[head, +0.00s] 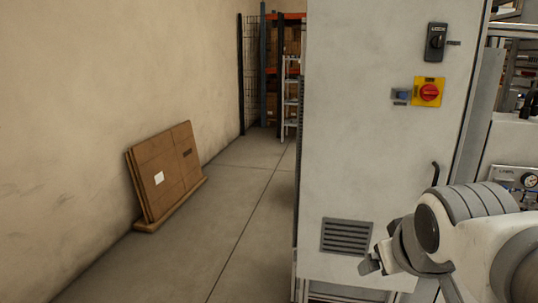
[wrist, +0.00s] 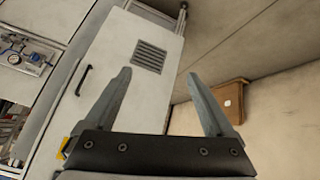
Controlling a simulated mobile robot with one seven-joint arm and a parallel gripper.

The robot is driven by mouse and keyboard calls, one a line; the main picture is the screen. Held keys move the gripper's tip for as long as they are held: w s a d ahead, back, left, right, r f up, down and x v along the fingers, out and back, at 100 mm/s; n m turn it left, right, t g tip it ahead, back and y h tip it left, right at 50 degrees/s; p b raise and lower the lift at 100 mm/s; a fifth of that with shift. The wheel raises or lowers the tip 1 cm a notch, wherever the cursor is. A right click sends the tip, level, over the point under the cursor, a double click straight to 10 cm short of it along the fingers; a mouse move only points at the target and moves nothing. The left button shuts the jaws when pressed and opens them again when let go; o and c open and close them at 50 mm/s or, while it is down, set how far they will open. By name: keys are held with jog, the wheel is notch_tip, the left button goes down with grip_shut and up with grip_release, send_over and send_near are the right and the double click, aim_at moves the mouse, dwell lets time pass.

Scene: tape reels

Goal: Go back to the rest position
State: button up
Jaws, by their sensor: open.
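My gripper (wrist: 155,105) shows in the wrist view with its two grey fingers spread apart. Nothing is between the fingers. Beyond them are the cabinet side, the floor and the wall. In the head view my arm comes in at the lower right, folded in front of the tall light-grey cabinet (head: 385,150). The gripper end (head: 368,258) shows there only in part, at the cabinet's lower front, and its fingers are hard to make out. No tape reel is in view.
The cabinet carries a red-and-yellow switch (head: 429,92), a vent (head: 346,237) and a door handle (head: 435,175). Flat brown boards (head: 168,172) lean on the left wall. A clear floor aisle (head: 225,230) runs back to a shelf rack (head: 270,75). A gauge panel (head: 513,182) stands at the right.

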jog(key=s+a+f+m+g+y, duration=0.1)
jog(key=s+a+f+g+y, duration=0.1)
jog(key=s+a+f, duration=0.45)
notch_tip(320, 180, up, 24)
jog(key=d+p, duration=0.2)
jog(key=p, duration=2)
jog(key=shift+s, duration=0.4)
